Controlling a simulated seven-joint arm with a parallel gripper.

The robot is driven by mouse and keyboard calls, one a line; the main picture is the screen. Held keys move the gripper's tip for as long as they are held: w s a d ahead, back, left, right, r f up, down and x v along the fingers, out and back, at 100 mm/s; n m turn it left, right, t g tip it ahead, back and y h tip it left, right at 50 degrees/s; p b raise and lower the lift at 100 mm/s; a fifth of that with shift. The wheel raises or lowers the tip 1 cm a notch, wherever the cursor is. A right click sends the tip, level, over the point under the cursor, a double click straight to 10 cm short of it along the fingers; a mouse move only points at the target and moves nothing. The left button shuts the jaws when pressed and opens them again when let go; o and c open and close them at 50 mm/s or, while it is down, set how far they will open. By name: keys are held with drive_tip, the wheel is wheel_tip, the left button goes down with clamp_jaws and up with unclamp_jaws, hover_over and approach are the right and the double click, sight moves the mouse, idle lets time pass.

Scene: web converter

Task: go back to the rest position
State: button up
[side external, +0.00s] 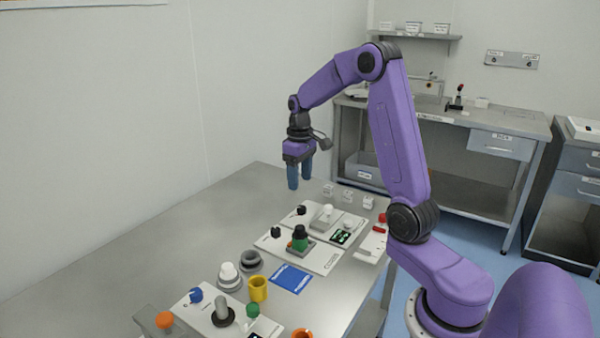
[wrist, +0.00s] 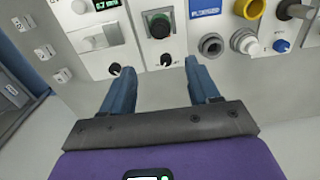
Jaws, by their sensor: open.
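My gripper (side external: 300,176) hangs from my purple arm with its blue fingers pointing down, above the far part of the steel table (side external: 190,222). In the wrist view my gripper (wrist: 162,82) shows its two blue fingers apart, with nothing between them. The fingers are beyond the control panels and touch nothing that I can see. A panel with a green and black knob (side external: 300,238) lies nearest to the fingers; that knob also shows in the wrist view (wrist: 158,24).
Other items on the table include a yellow cup (side external: 258,289), a grey ring (side external: 250,261), a white knob (side external: 229,276), a blue card (side external: 291,279) and small white blocks (side external: 348,197). The table's left part is bare. A workbench (side external: 480,125) stands behind.

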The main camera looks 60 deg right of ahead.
drive_tip(key=shift+r, duration=0.55)
drive_tip(key=s+a+r+n, duration=0.1)
drive_tip(key=s+a+n, duration=0.25)
drive_tip(key=a, duration=0.55)
drive_tip(key=s+a+n, duration=0.2)
drive_tip(key=s+a, duration=0.2)
drive_tip(key=a, duration=0.6)
drive_tip(key=s+a+n, duration=0.3)
drive_tip(key=s, duration=0.7)
drive_tip(key=s+a+f+n, duration=0.1)
drive_tip(key=s+n, duration=0.3)
drive_tip(key=s, duration=0.7)
drive_tip(key=shift+a, duration=0.9)
